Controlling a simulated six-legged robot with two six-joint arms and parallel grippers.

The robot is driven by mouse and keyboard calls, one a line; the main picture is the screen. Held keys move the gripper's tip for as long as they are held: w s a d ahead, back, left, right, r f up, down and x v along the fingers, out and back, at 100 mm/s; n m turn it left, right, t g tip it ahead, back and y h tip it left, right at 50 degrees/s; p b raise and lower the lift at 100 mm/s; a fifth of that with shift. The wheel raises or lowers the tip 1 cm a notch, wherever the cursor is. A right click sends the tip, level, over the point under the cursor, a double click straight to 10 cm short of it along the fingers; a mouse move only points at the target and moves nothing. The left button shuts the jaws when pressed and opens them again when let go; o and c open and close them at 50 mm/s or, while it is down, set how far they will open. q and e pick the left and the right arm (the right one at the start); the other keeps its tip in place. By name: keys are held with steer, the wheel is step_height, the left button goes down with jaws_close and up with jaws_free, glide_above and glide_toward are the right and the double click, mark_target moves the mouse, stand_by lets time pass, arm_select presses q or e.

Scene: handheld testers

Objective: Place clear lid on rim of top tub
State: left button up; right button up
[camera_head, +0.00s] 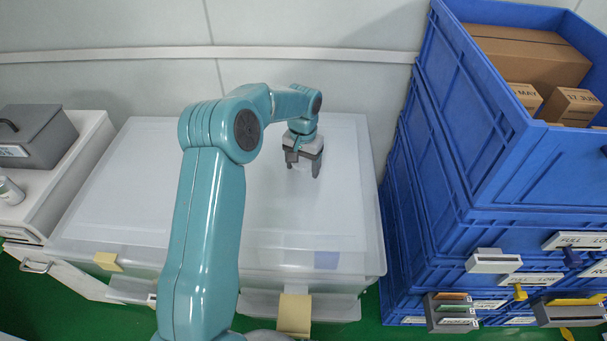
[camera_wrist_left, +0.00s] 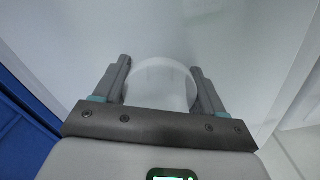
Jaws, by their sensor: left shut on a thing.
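The clear lid (camera_head: 110,200) is a wide, flat, translucent sheet. It lies over the translucent top tub (camera_head: 270,283) in the middle of the head view. Its front and right edges look close to the tub's rim; I cannot tell whether it touches the rim all round. My left gripper (camera_head: 303,168) points down over the back right part of the lid. It is shut on a whitish round grip piece on the lid, which shows between the fingers in the left wrist view (camera_wrist_left: 160,90). My right gripper is in neither view.
Stacked blue crates (camera_head: 400,190) stand close on the right, the top one holding cardboard boxes (camera_head: 530,52). A white cabinet (camera_head: 85,150) with a grey case (camera_head: 38,138) stands on the left. A pale rail (camera_head: 120,56) crosses the wall behind. Tan tabs (camera_head: 294,313) hang in front.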

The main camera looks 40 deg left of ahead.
mark_target(303, 174)
arm_select(q)
step_height(303, 174, down, 4)
steer(key=shift+r, duration=0.1)
steer(key=shift+b, duration=0.3)
steer(key=o, duration=1.4)
steer(key=shift+f, duration=0.2)
steer(key=shift+c, duration=0.2)
steer(key=shift+r, duration=0.15)
steer(key=shift+r, duration=0.3)
step_height(303, 174, up, 12)
steer(key=shift+f+p, duration=0.25)
steer(key=shift+p, duration=0.6)
